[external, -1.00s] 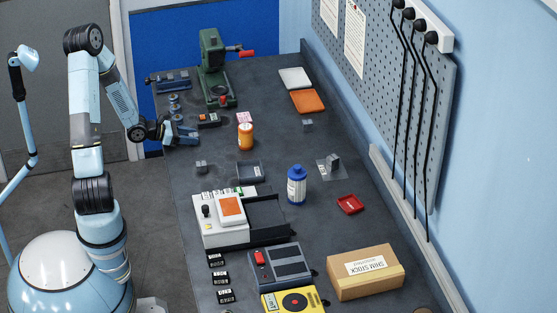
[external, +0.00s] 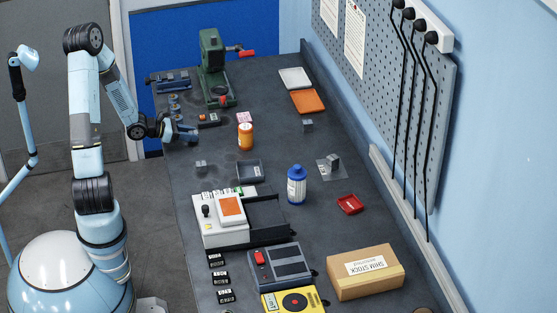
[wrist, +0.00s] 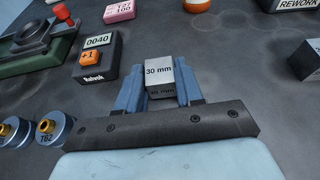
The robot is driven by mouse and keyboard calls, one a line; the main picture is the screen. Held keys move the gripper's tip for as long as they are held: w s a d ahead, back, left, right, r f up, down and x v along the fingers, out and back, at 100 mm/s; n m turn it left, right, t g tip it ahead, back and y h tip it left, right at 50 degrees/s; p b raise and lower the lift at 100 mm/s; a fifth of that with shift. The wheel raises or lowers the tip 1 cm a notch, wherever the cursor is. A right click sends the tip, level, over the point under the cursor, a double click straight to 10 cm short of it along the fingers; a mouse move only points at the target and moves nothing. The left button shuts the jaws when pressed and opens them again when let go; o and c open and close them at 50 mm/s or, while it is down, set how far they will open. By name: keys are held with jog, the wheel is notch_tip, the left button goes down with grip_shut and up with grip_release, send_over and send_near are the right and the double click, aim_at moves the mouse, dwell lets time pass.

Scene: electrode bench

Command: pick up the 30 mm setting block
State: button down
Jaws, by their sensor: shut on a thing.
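The 30 mm setting block (wrist: 160,78) is a grey metal block marked "30 mm" on two faces. In the wrist view it sits between the two blue fingers of my gripper (wrist: 160,90), which are shut on it. In the external view my gripper (external: 187,133) is at the bench's left edge, left of the orange bottle. I cannot make out the block there. How high it is above the bench is not clear.
A black counter box (wrist: 97,57) is close left of the block, with brass-topped cylinders (wrist: 46,131) nearer. The orange bottle (external: 245,136), a green press (external: 214,68) and a dark tray (external: 249,172) stand around. Bare bench lies just beyond the block.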

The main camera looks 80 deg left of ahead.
notch_tip(320, 180, up, 9)
dwell(0.5)
